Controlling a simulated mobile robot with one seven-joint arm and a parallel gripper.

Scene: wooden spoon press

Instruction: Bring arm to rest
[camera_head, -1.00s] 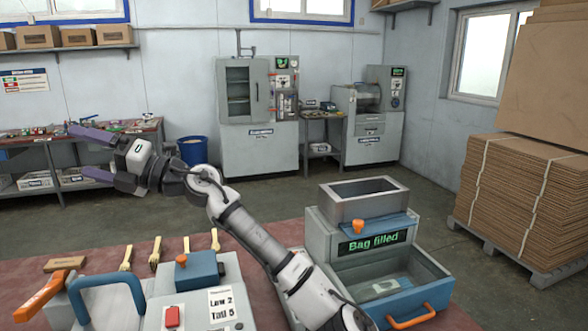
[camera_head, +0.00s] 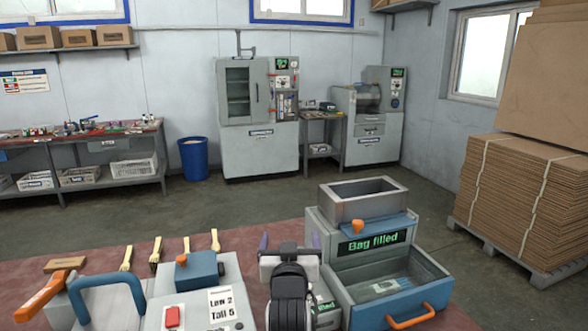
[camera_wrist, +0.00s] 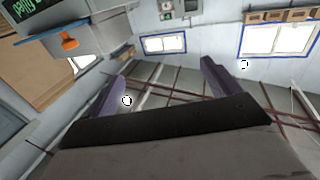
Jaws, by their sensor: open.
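My arm is folded in close at the bottom middle of the head view. My gripper (camera_head: 290,241) points away from the camera, between the press with the blue handle and the bagging machine (camera_head: 330,232). Its two purple fingers stand wide apart, and they show in the wrist view (camera_wrist: 163,88) with nothing between them. Most of the arm's links are out of view or hidden behind the wrist.
The press (camera_head: 190,290) with a "Law 2 Tall 5" label stands at left on the red-brown table (camera_head: 90,255). Several wooden spoons (camera_head: 154,255) lie behind it. The bagging machine's screen reads "Bag filled". A cardboard stack (camera_head: 515,185) stands at right.

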